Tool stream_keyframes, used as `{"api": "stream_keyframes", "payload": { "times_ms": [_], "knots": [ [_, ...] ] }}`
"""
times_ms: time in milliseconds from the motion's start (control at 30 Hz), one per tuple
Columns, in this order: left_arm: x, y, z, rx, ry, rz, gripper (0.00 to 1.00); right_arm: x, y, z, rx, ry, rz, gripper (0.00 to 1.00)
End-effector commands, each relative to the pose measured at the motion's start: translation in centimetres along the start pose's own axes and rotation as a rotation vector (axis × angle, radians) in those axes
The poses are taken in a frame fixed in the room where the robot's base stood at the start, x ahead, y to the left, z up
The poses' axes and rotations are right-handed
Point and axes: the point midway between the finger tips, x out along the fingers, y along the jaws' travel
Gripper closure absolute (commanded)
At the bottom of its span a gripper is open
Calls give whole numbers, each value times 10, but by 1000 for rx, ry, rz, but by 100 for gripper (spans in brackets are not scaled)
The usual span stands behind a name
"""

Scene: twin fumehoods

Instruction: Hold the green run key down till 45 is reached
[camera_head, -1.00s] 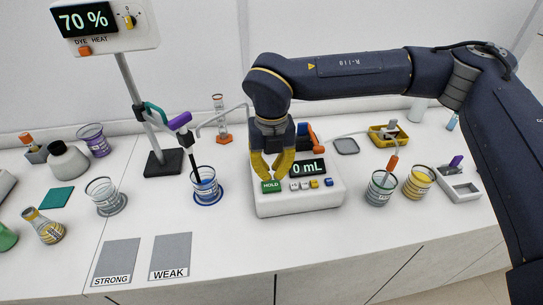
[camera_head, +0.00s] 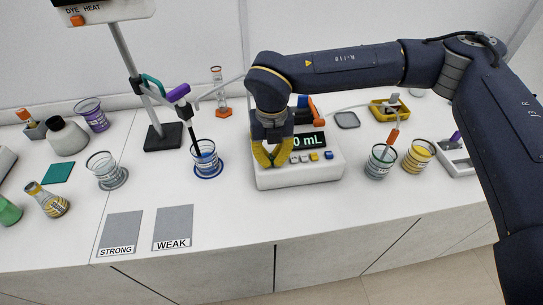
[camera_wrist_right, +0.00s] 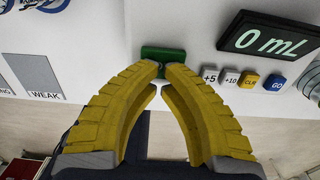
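The white dosing unit (camera_head: 300,177) stands on the bench with a dark display (camera_head: 309,142). The display (camera_wrist_right: 270,40) reads 0 mL in the right wrist view. The green key (camera_wrist_right: 163,53) lies left of the small keys, right at my fingertips. My right gripper (camera_head: 268,163) has yellow fingers and points down over the key, which it hides in the head view. In the right wrist view the fingertips (camera_wrist_right: 162,69) are drawn together with nothing held between them. They are at the near edge of the green key; I cannot tell whether they press it. My left gripper is out of view.
Small keys (camera_wrist_right: 230,77) marked +5, +10, CLR and GO sit beside the green key. A blue-liquid beaker (camera_head: 206,160) stands left of the unit. Beakers (camera_head: 381,162) stand to its right. STRONG (camera_head: 120,228) and WEAK (camera_head: 173,223) mats lie bare at front left.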

Motion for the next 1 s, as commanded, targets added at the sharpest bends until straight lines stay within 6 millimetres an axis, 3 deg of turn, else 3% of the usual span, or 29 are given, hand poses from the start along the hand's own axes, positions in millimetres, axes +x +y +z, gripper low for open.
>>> {"api": "stream_keyframes", "payload": {
  "times_ms": [167, 1000],
  "knots": [
    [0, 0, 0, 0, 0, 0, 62, 18, 0, 0, -1, 0, 0, 100],
    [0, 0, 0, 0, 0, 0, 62, 22, -1, -3, -1, 9, -5, 100]
  ]
}}
